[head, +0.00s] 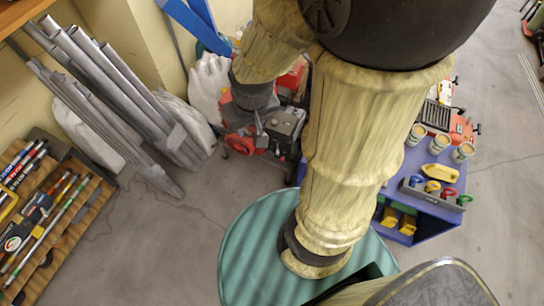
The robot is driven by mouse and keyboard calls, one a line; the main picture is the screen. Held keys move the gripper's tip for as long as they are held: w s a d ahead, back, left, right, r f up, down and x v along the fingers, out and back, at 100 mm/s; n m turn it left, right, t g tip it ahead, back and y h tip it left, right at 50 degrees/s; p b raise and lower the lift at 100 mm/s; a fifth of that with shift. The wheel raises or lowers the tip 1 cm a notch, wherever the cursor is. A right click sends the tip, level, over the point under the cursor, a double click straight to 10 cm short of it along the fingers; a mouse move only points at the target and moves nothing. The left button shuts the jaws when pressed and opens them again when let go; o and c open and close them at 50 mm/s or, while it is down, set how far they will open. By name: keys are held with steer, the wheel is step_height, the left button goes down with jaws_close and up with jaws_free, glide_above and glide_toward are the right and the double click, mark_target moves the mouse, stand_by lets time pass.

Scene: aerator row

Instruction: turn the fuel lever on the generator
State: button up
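A red and grey machine (286,124) with a red wheel-like part stands on the floor near the wall, left of my arm in the head view. It may be the generator, but I cannot be sure. I cannot make out a fuel lever on it. My forearm reaches down toward this machine, and its dark end, with my gripper (258,122), overlaps the machine's left part. The fingers are too small and dark to tell whether they are open or shut, or whether they touch anything. My upper arm hides what lies to the right of the machine.
Grey pipes (115,90) lean by the left wall, with white sacks (209,85) nearby. A wooden rack (72,217) of tools stands at lower left. A blue bench (418,165) with cans and coloured parts is right of my arm. A second red machine (461,127) stands behind it.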

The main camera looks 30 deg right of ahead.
steer(key=w+a+f+t+h+b, duration=0.1)
steer(key=w+f+b, duration=0.5)
steer(key=f+b, duration=0.5)
steer(key=w+f+n+t+h+b, duration=0.15)
steer(key=w+f+b, duration=0.4)
steer(key=f, duration=0.85)
steer(key=w+a+f+t+b, duration=0.1)
steer(key=w+f+b, duration=0.5)
steer(key=f+b, duration=0.5)
steer(key=d+f+n+t+h+b, duration=0.2)
steer(key=f+h+b, duration=0.4)
steer(key=f+b, duration=0.6)
steer(key=d+f+n+t+h+b, duration=0.3)
steer(key=f+b, duration=1)
steer(key=f, duration=1.2)
steer(key=d+n+h, duration=0.1)
steer(key=h, duration=0.1)
steer(key=shift+s+f+h, duration=0.15)
steer(key=shift+s+h, duration=0.15)
steer(key=shift+h, duration=0.05)
steer(key=shift+w+d, duration=0.1)
